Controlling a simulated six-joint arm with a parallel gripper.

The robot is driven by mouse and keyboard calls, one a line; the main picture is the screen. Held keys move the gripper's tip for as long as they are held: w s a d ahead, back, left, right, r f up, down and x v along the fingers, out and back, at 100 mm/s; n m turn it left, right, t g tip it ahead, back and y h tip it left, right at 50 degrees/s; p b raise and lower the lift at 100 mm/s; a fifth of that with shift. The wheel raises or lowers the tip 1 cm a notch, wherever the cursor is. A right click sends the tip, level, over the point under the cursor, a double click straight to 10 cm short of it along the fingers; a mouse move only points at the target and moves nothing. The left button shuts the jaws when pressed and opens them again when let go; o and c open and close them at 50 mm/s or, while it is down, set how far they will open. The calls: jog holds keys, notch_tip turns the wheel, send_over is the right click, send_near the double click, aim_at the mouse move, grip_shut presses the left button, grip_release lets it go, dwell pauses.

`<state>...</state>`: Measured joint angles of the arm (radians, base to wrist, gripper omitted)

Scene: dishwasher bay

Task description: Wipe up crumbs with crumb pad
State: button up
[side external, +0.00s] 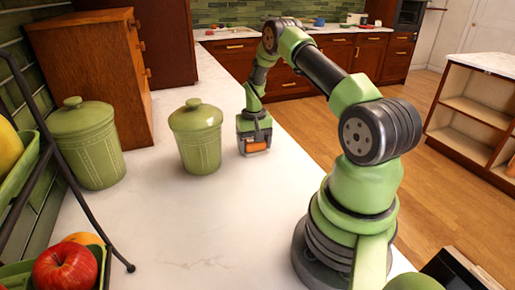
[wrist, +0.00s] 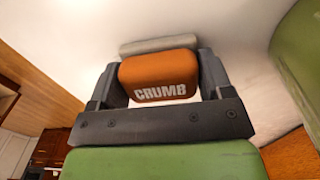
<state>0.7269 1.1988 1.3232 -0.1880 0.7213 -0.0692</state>
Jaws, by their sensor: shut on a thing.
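My gripper (side external: 255,141) is shut on the orange crumb pad (side external: 257,147), low over the white counter, just right of the smaller green canister. In the wrist view the crumb pad (wrist: 160,77) sits between the two dark fingers of my gripper (wrist: 159,82), with the word CRUMB facing the camera. A grey layer shows along the pad's far side. The pad is at or very near the counter surface; I cannot tell whether it touches. I cannot make out any crumbs in either view.
The lidded green canister (side external: 197,137) stands close to the left of my gripper. A larger canister (side external: 88,143) and a wooden cabinet (side external: 97,75) are further left. An apple (side external: 65,268) sits at front left. The counter (side external: 205,225) in front is clear; its right edge drops to the floor.

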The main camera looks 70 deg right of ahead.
aim_at(263, 165)
jog(key=shift+w+d, duration=1.3)
jog(key=shift+w, duration=0.05)
jog(key=shift+s+a, duration=3.8)
notch_tip(263, 165, up, 8)
